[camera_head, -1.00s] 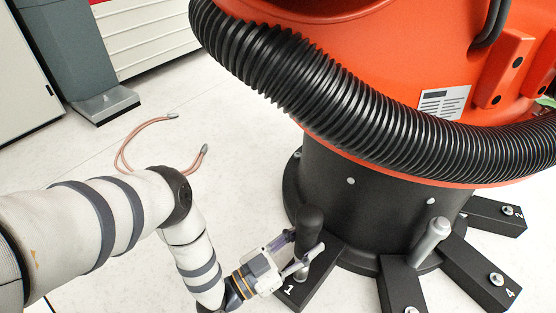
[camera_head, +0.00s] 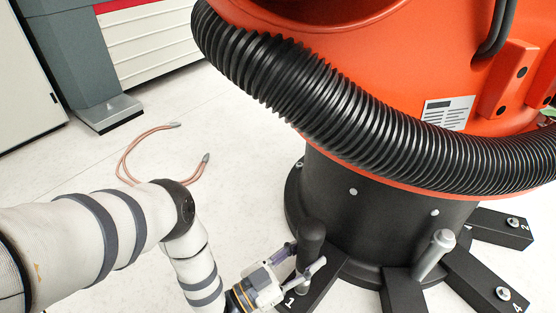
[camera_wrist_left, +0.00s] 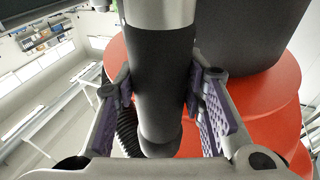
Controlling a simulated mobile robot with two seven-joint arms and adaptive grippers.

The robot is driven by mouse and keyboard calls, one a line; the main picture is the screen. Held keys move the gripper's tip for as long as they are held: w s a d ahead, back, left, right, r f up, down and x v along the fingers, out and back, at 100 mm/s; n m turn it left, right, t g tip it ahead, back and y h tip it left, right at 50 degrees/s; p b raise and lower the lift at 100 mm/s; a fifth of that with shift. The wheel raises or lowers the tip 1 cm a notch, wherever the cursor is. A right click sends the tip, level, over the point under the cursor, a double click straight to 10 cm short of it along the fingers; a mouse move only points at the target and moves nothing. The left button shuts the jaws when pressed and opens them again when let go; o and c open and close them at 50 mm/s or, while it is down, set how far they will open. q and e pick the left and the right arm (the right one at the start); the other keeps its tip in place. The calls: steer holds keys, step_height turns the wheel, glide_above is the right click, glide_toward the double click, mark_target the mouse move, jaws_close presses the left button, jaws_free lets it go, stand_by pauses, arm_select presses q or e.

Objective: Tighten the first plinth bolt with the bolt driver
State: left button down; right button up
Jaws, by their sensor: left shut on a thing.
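The bolt driver (camera_head: 311,238), with a thick black handle, stands roughly upright over the plinth foot marked 1 (camera_head: 324,281). My left gripper (camera_head: 291,272) is shut on the driver from the left, below the handle's top. In the left wrist view, the driver's dark sleeve (camera_wrist_left: 160,70) lies between the purple pads of my left gripper (camera_wrist_left: 160,100). The driver's lower end and the first bolt are hidden behind the gripper, so I cannot tell whether they touch. My right gripper is not in view.
The black plinth (camera_head: 370,225) carries a large orange machine (camera_head: 380,75) with a thick ribbed hose (camera_head: 330,125) hanging low above the driver. A grey cylinder (camera_head: 434,253) stands by another foot. Feet 2 (camera_head: 495,228) and 4 (camera_head: 482,278) show bolts. A copper cable (camera_head: 130,155) lies on open floor.

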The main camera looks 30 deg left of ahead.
arm_select(q)
steer(key=shift+w+a+f+b, duration=0.1)
steer(key=shift+w+f+b, duration=0.05)
steer(key=shift+f+b, duration=0.6)
stand_by(1.0)
steer(key=shift+f, duration=0.35)
stand_by(1.0)
